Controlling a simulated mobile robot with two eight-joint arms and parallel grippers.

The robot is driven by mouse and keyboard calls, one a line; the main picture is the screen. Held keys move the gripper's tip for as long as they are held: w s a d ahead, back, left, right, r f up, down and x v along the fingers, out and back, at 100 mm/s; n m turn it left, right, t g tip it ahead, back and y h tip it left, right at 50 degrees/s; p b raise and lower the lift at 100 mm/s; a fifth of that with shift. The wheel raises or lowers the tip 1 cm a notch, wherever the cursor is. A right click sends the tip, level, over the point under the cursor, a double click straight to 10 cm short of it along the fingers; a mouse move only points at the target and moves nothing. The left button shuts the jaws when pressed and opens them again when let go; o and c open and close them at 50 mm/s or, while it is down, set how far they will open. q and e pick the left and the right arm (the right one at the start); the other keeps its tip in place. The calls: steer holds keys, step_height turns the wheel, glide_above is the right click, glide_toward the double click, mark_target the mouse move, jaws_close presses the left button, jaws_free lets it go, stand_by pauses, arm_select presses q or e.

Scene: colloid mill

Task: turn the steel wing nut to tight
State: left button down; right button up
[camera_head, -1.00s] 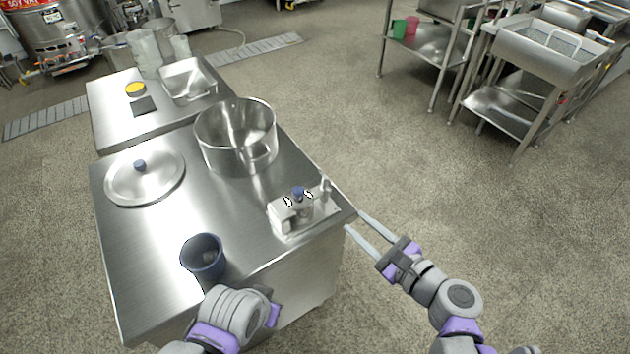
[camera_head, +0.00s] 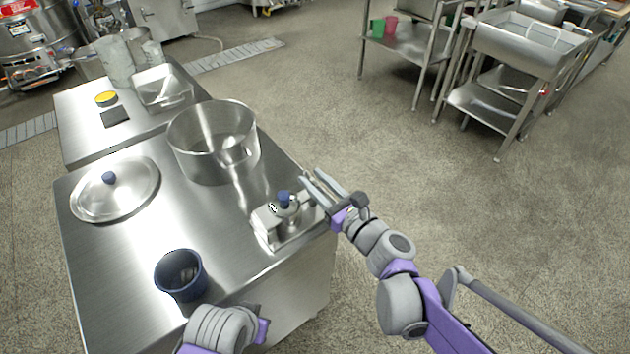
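A small steel clamp-like device (camera_head: 285,228) sits at the right front corner of the steel table. A blue knob (camera_head: 284,198) tops it. A bright winged piece (camera_head: 273,209) with dark outlines beside the knob looks like the steel wing nut; it is too small to tell how tight it is. My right gripper (camera_head: 312,178) is open, its two pale fingers apart, just right of and slightly beyond the device. It hides the device's right end, and I cannot tell whether it touches. My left arm's wrist (camera_head: 225,325) shows at the bottom; its fingers are hidden.
On the steel table (camera_head: 120,250) stand a large open pot (camera_head: 188,155), a lid (camera_head: 130,200) with a blue knob, and a dark blue cup (camera_head: 180,278) near my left arm. A second table behind holds a basin (camera_head: 163,88).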

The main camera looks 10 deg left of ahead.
steer(key=shift+w+a, duration=0.1)
steer(key=shift+a, duration=0.1)
jaws_close()
steer(key=shift+r+p, duration=0.15)
steer(key=shift+p, duration=0.15)
steer(key=m+t+h+p, duration=0.1)
steer(key=p, duration=0.1)
steer(key=m+t+h+p, duration=0.1)
steer(key=t+p, duration=0.1)
steer(key=shift+a+r+m+h, duration=0.1)
steer(key=shift+r+m+h, duration=0.2)
steer(key=shift+h, duration=0.1)
steer(key=shift+f+h+p, duration=0.3)
steer(key=shift+p, duration=0.25)
steer(key=shift+f+m, duration=0.15)
steer(key=shift+m, duration=0.15)
